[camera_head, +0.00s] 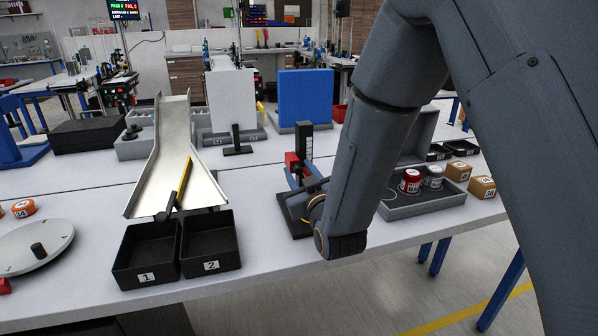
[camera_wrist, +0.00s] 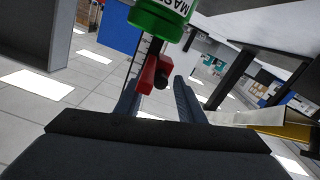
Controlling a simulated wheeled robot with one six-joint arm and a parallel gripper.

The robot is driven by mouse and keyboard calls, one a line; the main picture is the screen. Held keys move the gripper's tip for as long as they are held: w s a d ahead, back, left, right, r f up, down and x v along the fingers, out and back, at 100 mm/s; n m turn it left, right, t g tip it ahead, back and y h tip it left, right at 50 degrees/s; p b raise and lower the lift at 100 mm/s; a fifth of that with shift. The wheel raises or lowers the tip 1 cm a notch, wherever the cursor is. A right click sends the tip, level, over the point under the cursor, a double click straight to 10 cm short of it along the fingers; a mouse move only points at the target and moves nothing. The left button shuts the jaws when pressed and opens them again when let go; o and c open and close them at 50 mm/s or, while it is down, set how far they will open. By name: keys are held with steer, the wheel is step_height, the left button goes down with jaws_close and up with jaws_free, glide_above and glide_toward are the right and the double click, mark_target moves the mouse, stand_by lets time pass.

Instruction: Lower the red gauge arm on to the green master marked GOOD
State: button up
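The red gauge arm (camera_head: 292,161) shows on the gauge stand left of my forearm in the camera_head view. In the camera_wrist view the red arm (camera_wrist: 147,76), with a dark round knob, lies between the fingers of my gripper (camera_wrist: 160,88). The fingers are apart, with a small gap visible beside the right one, so it looks open around the arm. The green master (camera_wrist: 161,18) is at the top of the camera_wrist view, close to the red arm; only part of its label shows, and contact cannot be told. My arm hides the master in the camera_head view.
A black and white scale column (camera_head: 306,143) rises behind the red arm. Black bins 1 (camera_head: 147,254) and 2 (camera_head: 210,243) and a metal chute (camera_head: 166,150) stand to the left. A grey tray (camera_head: 440,203) with red and grey cans is right of my forearm.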

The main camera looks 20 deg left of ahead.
steer(key=b+v, duration=0.1)
steer(key=v, duration=0.6)
steer(key=shift+b, duration=0.3)
steer(key=shift+p, duration=0.3)
steer(key=shift+w+a+f+n+p, duration=0.1)
steer(key=shift+w+a+n+p, duration=0.45)
steer(key=shift+w+n+p, duration=0.75)
steer(key=shift+w+a+n+p, duration=0.55)
steer(key=shift+n+p, duration=0.15)
steer(key=shift+p, duration=1.15)
steer(key=shift+w+a+n+p, duration=0.55)
steer(key=shift+w+n+p, duration=0.4)
steer(key=shift+p, duration=0.65)
steer(key=shift+s, duration=0.1)
jaws_close()
